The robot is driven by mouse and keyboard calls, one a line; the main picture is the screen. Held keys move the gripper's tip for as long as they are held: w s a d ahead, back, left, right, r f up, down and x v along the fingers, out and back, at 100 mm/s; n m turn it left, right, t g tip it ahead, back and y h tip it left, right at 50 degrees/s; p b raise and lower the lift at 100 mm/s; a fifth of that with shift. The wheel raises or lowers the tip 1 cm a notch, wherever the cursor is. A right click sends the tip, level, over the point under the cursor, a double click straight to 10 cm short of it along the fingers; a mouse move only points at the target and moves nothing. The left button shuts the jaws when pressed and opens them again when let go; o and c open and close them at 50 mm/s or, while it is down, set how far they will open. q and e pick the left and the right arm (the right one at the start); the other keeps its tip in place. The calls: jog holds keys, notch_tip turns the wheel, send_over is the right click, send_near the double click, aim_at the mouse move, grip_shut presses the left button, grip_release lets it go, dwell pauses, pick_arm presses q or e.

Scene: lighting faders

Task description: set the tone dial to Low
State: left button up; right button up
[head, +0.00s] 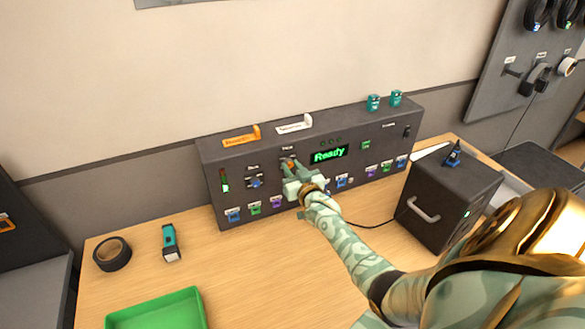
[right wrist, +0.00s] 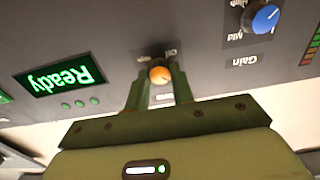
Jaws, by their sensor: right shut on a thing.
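The console (head: 330,195) stands at the back of the table. My right gripper (head: 290,170) reaches its front face, left of the green "Ready" display (head: 329,154). In the right wrist view the gripper (right wrist: 159,85) is shut on a small orange-topped dial (right wrist: 160,75), one finger on each side. The picture there is upside down and the small lettering around this dial is too partly hidden to read, so I cannot tell its setting. A blue dial (right wrist: 264,19) marked Gain, with High and Mid lettering, sits beside it. My left gripper is not in view.
A dark box with a handle (head: 432,214) stands right of my forearm. A flashlight (head: 170,243), black tape roll (head: 112,254) and green tray (head: 155,315) lie at the left. Teal items (head: 374,102) and an orange block (head: 240,138) sit on the console top.

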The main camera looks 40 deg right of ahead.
jog(key=shift+f, duration=0.15)
jog(key=o, duration=1)
jog(key=p+v, duration=0.2)
jog(key=v, duration=1.4)
jog(key=shift+s+p, duration=0.2)
jog(key=shift+p, duration=0.1)
